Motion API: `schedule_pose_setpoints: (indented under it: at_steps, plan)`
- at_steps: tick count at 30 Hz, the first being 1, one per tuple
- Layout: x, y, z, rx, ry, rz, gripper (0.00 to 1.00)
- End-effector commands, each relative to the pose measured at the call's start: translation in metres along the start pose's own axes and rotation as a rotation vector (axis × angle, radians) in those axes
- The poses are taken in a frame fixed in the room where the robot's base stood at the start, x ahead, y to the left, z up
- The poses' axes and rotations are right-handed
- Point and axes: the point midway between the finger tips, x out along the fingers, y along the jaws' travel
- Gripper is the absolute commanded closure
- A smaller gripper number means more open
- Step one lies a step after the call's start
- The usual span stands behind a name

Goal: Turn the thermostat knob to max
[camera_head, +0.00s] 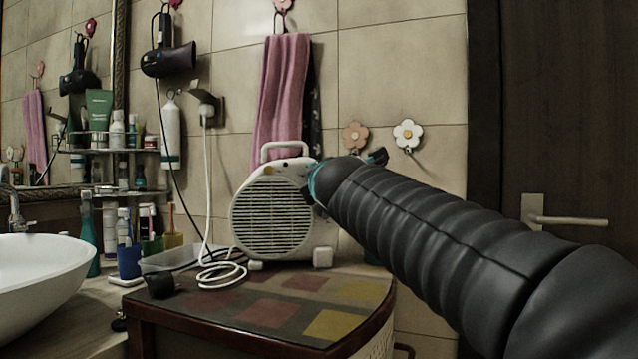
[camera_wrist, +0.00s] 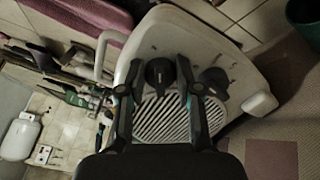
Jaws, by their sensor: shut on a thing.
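A white fan heater (camera_head: 272,212) with a round grille and a top handle stands on a small cabinet. In the wrist view the heater (camera_wrist: 150,40) shows turned on its side, with two black knobs on its top panel. My gripper (camera_wrist: 160,66) is shut on one black knob (camera_wrist: 159,78), which sits between its two fingers. The second black knob (camera_wrist: 214,78) is beside it, just outside the right finger. I cannot read any markings, so which knob is the thermostat and its setting are unclear. In the head view my arm hides the knobs and most of the gripper (camera_head: 314,184).
The cabinet top (camera_head: 225,322) has coloured squares. A white cable (camera_head: 222,272) and a black plug (camera_head: 160,285) lie left of the heater. A pink towel (camera_head: 280,105) hangs close behind. A white basin (camera_head: 40,268) is at left, a dark door (camera_head: 570,100) at right.

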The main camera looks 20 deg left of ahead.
Motion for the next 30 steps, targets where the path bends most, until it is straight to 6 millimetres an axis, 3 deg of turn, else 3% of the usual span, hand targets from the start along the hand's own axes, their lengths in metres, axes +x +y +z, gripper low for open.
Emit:
schedule_pose_setpoints:
  at_steps: [30]
  plan:
    - [0.0002, -0.0076, -0.0040, 0.957, 0.000, 0.001, 1.00]
